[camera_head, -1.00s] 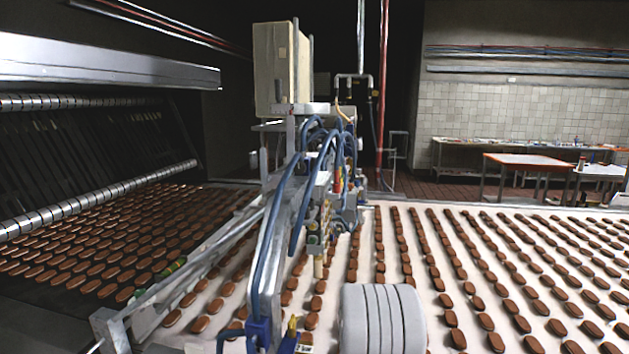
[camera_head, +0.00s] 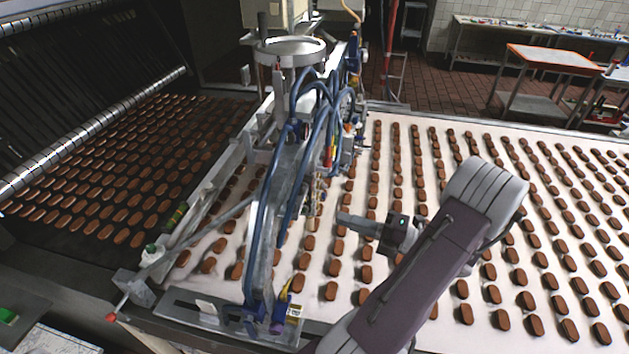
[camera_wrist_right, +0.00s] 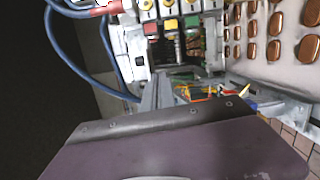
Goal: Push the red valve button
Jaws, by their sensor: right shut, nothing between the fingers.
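My left gripper is out of view.
The machine's frame with looping blue hoses (camera_head: 318,92) crosses the middle. A white belt (camera_head: 480,136) with rows of brown biscuits lies under my right arm. A dark belt with biscuits (camera_head: 130,175) is at left. A red-edged table (camera_head: 556,57) stands back right.

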